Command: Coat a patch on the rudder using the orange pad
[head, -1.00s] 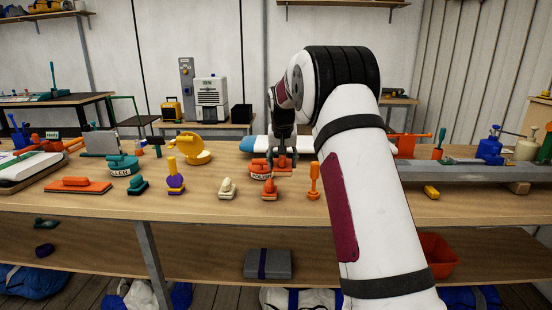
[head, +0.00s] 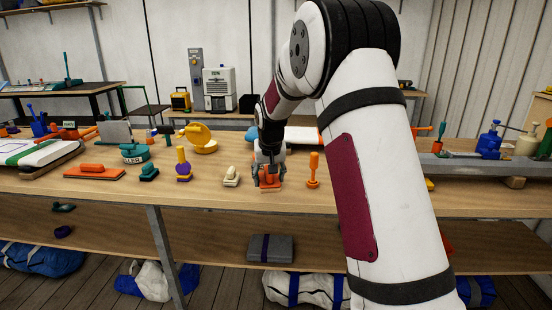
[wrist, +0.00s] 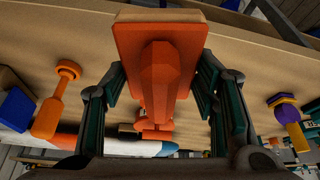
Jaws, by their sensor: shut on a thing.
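The orange pad (head: 269,183) is a flat orange block with a raised handle, near the front of the bench. In the wrist view, the pad (wrist: 160,70) sits between the fingers with its pale underside edge toward the top. My gripper (head: 268,168) points down and is shut on the pad's handle. I cannot tell whether the pad is clear of the wood. The long white, blue and orange piece at the back of the bench, seemingly the rudder (head: 302,134), is partly hidden by my arm. It also shows low in the wrist view (wrist: 90,142).
An orange upright-handled tool (head: 313,170) stands close right of the pad. A cream pad (head: 231,176), a purple-and-yellow tool (head: 183,165) and a teal pad (head: 149,173) stand to the left. An orange-banded tin behind my gripper is mostly hidden. The bench's front edge is near.

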